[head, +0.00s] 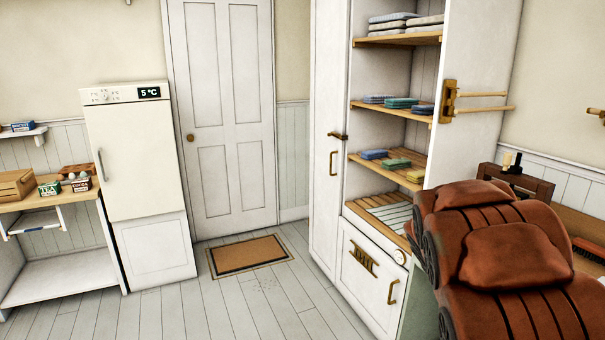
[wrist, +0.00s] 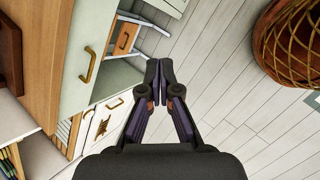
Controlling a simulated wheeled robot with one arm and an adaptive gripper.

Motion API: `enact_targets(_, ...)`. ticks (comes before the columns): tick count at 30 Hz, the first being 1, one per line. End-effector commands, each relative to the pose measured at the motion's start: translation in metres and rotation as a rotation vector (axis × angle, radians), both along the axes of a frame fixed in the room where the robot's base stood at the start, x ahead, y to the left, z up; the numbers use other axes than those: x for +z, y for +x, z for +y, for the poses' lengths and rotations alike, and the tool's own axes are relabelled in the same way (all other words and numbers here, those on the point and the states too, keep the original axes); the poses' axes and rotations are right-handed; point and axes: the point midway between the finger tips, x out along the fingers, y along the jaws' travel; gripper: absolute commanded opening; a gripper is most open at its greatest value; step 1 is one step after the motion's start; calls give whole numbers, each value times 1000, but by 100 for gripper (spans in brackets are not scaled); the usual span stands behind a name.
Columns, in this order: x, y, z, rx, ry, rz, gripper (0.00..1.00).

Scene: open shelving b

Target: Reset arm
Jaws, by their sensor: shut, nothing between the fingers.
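My gripper (wrist: 159,72) shows in the wrist view. Its two fingertips meet and nothing is between them. It is over the plank floor (wrist: 215,75), apart from the furniture beside it. In the head view my brown, padded arm fills the lower right, and the gripper cannot be made out there.
In the head view, an open shelf unit (head: 380,148) holds folded cloths. A fridge (head: 137,150), a door (head: 225,120) and a doormat (head: 248,254) are farther left.

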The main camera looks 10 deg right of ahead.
Motion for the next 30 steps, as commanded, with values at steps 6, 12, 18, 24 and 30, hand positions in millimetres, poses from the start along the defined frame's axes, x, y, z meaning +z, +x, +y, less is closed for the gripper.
enact_targets(6, 12, -50, 62, -202, 112, -93, 0)
enact_targets(12, 15, -99, 119, -378, 226, -141, 0)
enact_targets(18, 15, -149, 178, -539, 339, -157, 0)
enact_targets(24, 14, -201, 231, -674, 435, -133, 0)
enact_targets(30, 12, -236, 263, -755, 487, -99, 0)
